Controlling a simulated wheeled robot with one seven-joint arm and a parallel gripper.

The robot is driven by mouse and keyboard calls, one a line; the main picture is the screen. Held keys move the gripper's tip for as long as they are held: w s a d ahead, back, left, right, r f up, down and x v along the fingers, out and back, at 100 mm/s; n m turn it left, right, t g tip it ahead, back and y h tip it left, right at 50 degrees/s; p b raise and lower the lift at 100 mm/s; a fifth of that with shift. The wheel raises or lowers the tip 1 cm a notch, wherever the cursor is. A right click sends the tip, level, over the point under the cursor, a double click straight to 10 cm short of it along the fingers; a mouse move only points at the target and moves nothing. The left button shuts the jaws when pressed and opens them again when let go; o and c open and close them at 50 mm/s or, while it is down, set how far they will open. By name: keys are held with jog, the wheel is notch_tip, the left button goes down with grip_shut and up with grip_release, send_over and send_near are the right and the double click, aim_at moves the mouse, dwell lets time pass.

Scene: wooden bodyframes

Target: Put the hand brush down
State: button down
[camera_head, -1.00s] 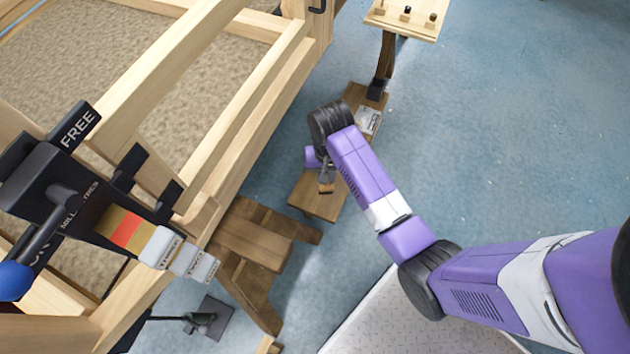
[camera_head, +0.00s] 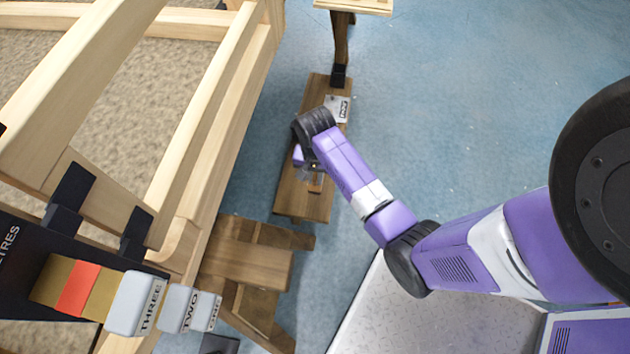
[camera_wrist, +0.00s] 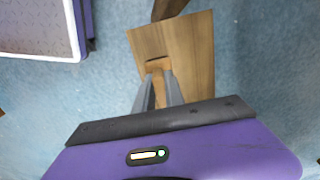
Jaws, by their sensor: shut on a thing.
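The hand brush shows only as a small tan wooden piece, in the wrist view (camera_wrist: 157,65) and in the head view (camera_head: 316,183). My gripper (camera_wrist: 158,82) is shut on it, with the grey fingers on either side. In the head view my gripper (camera_head: 312,172) is partly hidden by my own wrist. The brush is over a brown wooden bench top (camera_head: 302,206), which also fills the upper middle of the wrist view (camera_wrist: 195,60). I cannot tell whether the brush touches the wood. Its bristles are not visible.
A grey labelled box (camera_head: 337,108) lies on the far part of the bench. A large pale wooden frame (camera_head: 215,120) stands close on the left. A lower brown wooden stand (camera_head: 245,262) is nearer. Blue floor (camera_head: 450,110) is clear to the right.

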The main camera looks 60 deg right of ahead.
aim_at(315, 187)
jog(key=shift+f+b, duration=0.9)
jog(key=shift+f, duration=2.15)
jog(key=shift+f, duration=0.1)
jog(key=c, duration=1.4)
grip_release()
